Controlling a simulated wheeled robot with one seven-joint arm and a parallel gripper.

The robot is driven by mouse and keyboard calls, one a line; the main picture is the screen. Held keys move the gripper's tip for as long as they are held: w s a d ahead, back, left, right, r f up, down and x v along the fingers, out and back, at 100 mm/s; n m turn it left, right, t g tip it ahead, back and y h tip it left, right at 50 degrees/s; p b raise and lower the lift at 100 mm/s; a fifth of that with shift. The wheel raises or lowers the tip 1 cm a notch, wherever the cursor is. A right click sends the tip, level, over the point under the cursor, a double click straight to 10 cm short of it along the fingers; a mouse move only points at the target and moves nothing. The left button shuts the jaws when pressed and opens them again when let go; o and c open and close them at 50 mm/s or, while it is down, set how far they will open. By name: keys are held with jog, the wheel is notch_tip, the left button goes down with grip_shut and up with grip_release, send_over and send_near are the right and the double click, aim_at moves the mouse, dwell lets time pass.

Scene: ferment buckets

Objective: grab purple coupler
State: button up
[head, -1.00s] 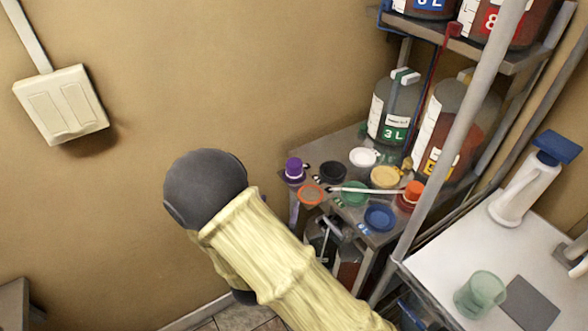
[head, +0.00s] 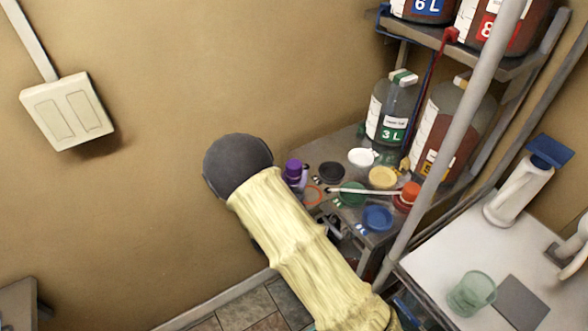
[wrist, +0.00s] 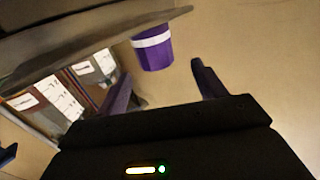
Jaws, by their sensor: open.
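The purple coupler (head: 293,169) is at the left end of the lower shelf in the head view, just right of my arm's dark rounded joint. In the wrist view the purple coupler (wrist: 153,50) has a white band and shows beside the shelf edge. My gripper (wrist: 164,78) is open, with one dark finger on each side below the coupler in that picture. The coupler is a little beyond the fingertips, roughly between them, and appears apart from both.
The lower shelf (head: 322,150) carries several coloured lids, an orange cap (head: 407,193) and a 3 L bottle (head: 391,110). A grey post (head: 450,130) stands in front. A white table (head: 440,262) with a green cup (head: 471,293) is at right.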

aim_at(295, 165)
jog(key=shift+w, duration=0.1)
jog(key=w, duration=0.1)
jog(key=w+d+p, duration=0.1)
jog(key=w+p, duration=0.1)
jog(key=w, duration=0.1)
jog(key=shift+d, duration=0.3)
jog(key=shift+w, duration=0.4)
jog(key=shift+w+a+f, duration=0.1)
jog(key=shift+s+a, duration=0.15)
jog(key=shift+s, duration=0.05)
jog(key=shift+c, duration=0.2)
jog(key=shift+w, duration=0.1)
jog(key=c, duration=1.1)
